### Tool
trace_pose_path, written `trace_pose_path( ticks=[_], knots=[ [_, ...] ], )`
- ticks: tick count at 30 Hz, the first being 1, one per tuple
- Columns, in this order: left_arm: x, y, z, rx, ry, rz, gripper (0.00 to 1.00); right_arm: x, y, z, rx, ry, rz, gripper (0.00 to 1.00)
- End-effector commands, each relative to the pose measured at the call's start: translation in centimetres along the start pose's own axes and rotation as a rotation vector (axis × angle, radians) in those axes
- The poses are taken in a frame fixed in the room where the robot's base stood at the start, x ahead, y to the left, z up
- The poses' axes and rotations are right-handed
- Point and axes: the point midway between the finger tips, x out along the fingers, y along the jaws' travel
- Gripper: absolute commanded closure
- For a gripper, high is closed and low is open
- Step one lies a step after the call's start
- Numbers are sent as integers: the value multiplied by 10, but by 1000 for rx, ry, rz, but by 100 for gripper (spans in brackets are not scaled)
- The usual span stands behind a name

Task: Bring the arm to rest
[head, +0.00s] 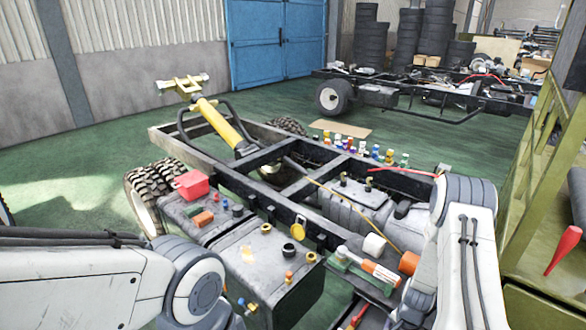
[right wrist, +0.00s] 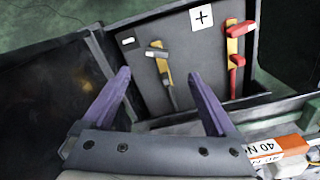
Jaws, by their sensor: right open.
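My right gripper (right wrist: 159,75) shows in the right wrist view with its two purple fingers spread wide and nothing between them. It is over a dark box with a grey top (right wrist: 195,85), which bears a white plus label (right wrist: 201,17), a red-and-yellow piece (right wrist: 237,45) and a grey-and-yellow piece (right wrist: 161,65). I cannot tell whether the fingers touch the box. In the head view my right arm (head: 462,235) comes down at the right and my left arm (head: 90,280) comes in at the lower left. Neither gripper can be made out there.
A vehicle chassis (head: 275,155) stands in front of me, with a red box (head: 193,185), a white-and-orange tool (head: 370,268) and several small bottles on it. A yellow-green frame (head: 535,230) stands close at the right. Green floor (head: 70,160) is free at the left.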

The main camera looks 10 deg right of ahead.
Motion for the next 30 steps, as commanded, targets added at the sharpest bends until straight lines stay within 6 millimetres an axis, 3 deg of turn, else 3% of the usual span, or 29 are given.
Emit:
trace_pose_path(
  ticks=[2, 5, 9, 13, 17, 21, 25, 30],
  knots=[
    [1, 0, 0, 0, 0, 0, 100, -22, -21, 10, -81, 4, -15, 7],
    [2, 0, 0, 0, 0, 0, 100, -67, -55, 41, -258, 0, -35, 7],
    [5, 0, 0, 0, 0, 0, 100, -138, -89, 111, -568, -12, -58, 7],
    [7, 0, 0, 0, 0, 0, 100, -199, -92, 181, -857, -22, -74, 7],
    [9, -1, 0, 1, 0, 0, 100, -250, -70, 247, -1146, -28, -85, 7],
    [12, -1, 1, 1, 0, 0, 100, -293, -26, 303, -1448, -31, -94, 7],
    [13, -1, 1, 1, 0, 0, 100, -317, 18, 331, -1677, -31, -96, 7],
    [14, -1, 1, 1, 0, 0, 100, -331, 53, 344, -1848, -28, -96, 7]
  ],
)
